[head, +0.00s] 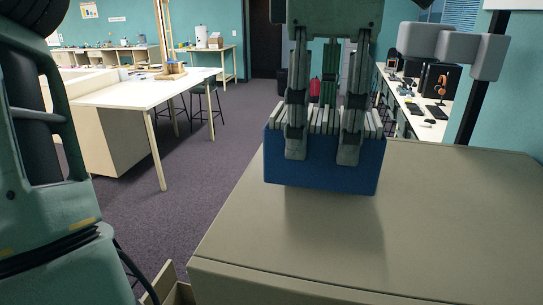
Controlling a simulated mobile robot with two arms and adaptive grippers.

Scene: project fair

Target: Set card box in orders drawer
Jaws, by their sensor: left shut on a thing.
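The card box (322,170) is a blue open box with a row of pale cards standing in it. My left gripper (323,150) comes down from the top of the view and is shut on the box, with its fingers over the near face. The box is upright and appears to hang above the beige cabinet top (420,230), with a shadow below it. A part of an open drawer (168,288) shows at the bottom edge, left of the cabinet's near corner; most of its inside is out of view. My right gripper is not in view.
The cabinet top is bare around the box. A white table (115,97) with a small wooden thing (174,68) on it stands at the left. A long desk (418,110) with headphones and other gear runs behind at the right. Carpet (180,215) lies open between.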

